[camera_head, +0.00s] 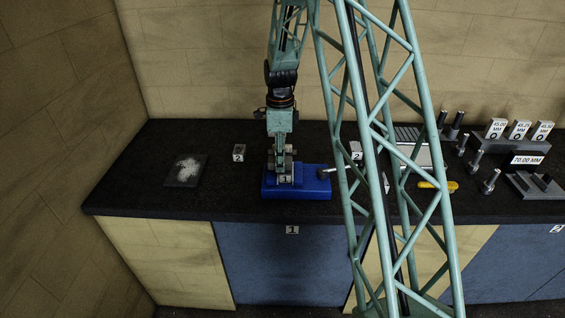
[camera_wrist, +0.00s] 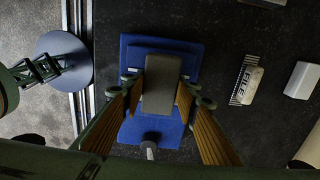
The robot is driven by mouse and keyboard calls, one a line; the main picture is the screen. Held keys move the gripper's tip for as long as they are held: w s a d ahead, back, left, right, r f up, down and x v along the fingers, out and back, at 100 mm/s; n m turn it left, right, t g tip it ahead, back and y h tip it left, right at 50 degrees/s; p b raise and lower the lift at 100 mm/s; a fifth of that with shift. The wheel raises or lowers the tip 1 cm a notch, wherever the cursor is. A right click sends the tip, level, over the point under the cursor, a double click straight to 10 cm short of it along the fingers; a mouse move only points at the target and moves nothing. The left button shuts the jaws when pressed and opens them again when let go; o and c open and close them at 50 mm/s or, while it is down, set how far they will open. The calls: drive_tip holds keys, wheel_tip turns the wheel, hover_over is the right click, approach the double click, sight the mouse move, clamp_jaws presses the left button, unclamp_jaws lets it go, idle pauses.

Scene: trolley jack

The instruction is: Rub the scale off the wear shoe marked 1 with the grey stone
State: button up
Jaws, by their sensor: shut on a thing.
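The blue holder (camera_head: 318,186) stands near the front of the dark bench, with a screw handle (camera_head: 328,171) at its right. A small part marked 1 (camera_head: 284,179), which looks like the wear shoe, sits at the holder's left end. My gripper (camera_head: 283,160) is directly above it, pointing down. In the wrist view, my gripper (camera_wrist: 160,88) is shut on a grey oblong block (camera_wrist: 160,82), which looks like the grey stone. The block lies over the blue holder (camera_wrist: 190,58) and hides the shoe's top face. I cannot tell whether block and shoe touch, or see any scale.
A yellow-handled tool (camera_head: 437,185), several bolts and gauge blocks (camera_head: 519,130) stand to the right.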

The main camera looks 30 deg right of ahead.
wheel_tip(320, 180, up, 3)
drive_tip(key=shift+s+f+p, duration=0.1)
drive_tip(key=shift+p, duration=0.5)
drive_tip(key=shift+w+r+p, duration=0.2)
drive_tip(key=shift+r+p, duration=0.1)
drive_tip(key=shift+r, duration=0.3)
drive_tip(key=shift+s+r+p, duration=0.15)
drive_tip(key=shift+r+p, duration=0.5)
drive_tip(key=shift+r, duration=1.2)
drive_tip(key=shift+f, duration=0.1)
drive_tip(key=shift+d, duration=0.1)
